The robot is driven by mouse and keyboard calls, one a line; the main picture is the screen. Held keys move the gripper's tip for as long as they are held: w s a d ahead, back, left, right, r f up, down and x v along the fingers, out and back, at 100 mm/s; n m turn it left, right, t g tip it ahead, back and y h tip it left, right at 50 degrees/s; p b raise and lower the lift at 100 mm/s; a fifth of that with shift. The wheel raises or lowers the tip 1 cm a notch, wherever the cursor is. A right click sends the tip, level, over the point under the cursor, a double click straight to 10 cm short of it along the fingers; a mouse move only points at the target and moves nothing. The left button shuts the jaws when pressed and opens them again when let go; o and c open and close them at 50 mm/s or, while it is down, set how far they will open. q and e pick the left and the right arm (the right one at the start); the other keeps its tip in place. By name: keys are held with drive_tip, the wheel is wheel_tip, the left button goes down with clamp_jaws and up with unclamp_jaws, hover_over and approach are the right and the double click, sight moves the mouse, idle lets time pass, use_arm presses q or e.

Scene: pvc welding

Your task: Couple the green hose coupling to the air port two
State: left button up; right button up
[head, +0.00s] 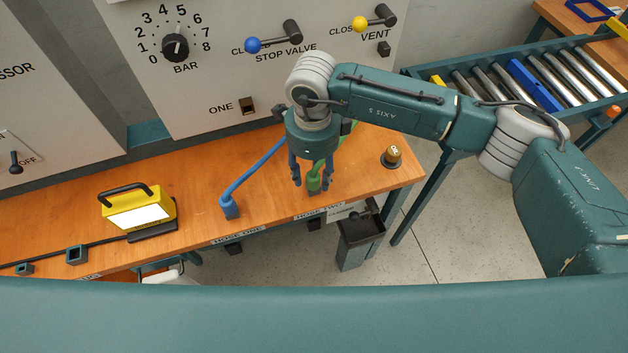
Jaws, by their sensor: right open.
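The green hose coupling (314,185) stands at the front of the wooden bench, beside the label for hose two, with its green hose running up behind my right arm. My right gripper (308,175) points down over it, open, with the fingers around or just in front of the coupling; I cannot tell whether they touch it. Air port two is not visible; my right arm covers the panel area right of the port marked ONE (248,105). My left gripper is not in view.
A blue hose coupling (230,206) stands left of the green one. A yellow work lamp (138,208) is further left. A brass-topped OK button (393,156) sits at the bench's right end. The panel bears the blue stop valve (272,41) and yellow vent lever (372,21).

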sight(313, 176)
clamp_jaws()
drive_tip(key=shift+r, duration=0.75)
idle(0.4)
drive_tip(key=shift+r+p, duration=0.7)
drive_tip(key=shift+r, duration=0.65)
